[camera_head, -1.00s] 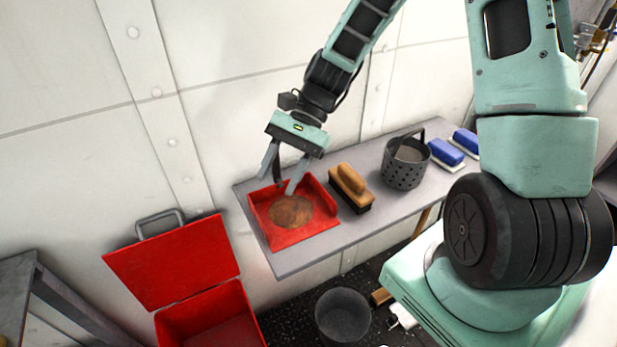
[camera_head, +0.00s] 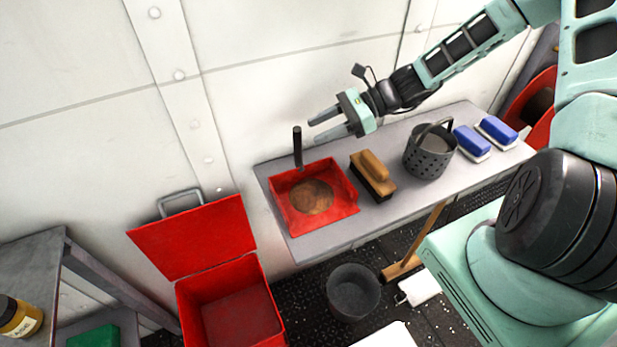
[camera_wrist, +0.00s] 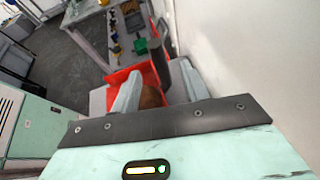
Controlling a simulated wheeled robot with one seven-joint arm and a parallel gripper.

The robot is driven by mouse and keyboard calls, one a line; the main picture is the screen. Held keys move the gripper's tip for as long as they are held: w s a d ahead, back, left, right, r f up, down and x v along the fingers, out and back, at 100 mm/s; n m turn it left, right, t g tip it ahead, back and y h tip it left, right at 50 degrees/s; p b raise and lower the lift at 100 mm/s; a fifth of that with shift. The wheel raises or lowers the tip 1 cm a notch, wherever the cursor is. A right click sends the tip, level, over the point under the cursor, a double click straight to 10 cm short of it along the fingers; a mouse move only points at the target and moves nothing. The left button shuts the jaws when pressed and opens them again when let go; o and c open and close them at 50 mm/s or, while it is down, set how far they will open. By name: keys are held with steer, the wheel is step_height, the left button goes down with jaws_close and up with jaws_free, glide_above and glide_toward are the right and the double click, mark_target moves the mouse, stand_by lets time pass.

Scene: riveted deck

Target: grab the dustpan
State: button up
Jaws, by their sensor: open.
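The dustpan (camera_head: 339,208) is red with a brown patch in its pan, and lies on the left end of the grey bench. Its dark handle (camera_head: 297,147) stands upright at the pan's back edge, near the wall. My gripper (camera_head: 314,131) is open and empty, just right of the handle's top in the head view, with its fingers pointing left toward it. In the wrist view the dark handle (camera_wrist: 158,60) shows between the two spread fingertips of my gripper (camera_wrist: 160,69). I cannot tell the exact gap between them.
A wooden brush (camera_head: 373,175), a perforated grey basket (camera_head: 430,155) and two blue brushes (camera_head: 470,141) stand to the right on the bench (camera_head: 312,247). The wall is close behind. An open red box (camera_head: 230,300) and a dark bucket (camera_head: 353,291) stand below.

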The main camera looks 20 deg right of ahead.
steer(key=p+x, duration=0.2)
steer(key=x, duration=0.6)
steer(key=shift+a, duration=0.1)
jaws_close()
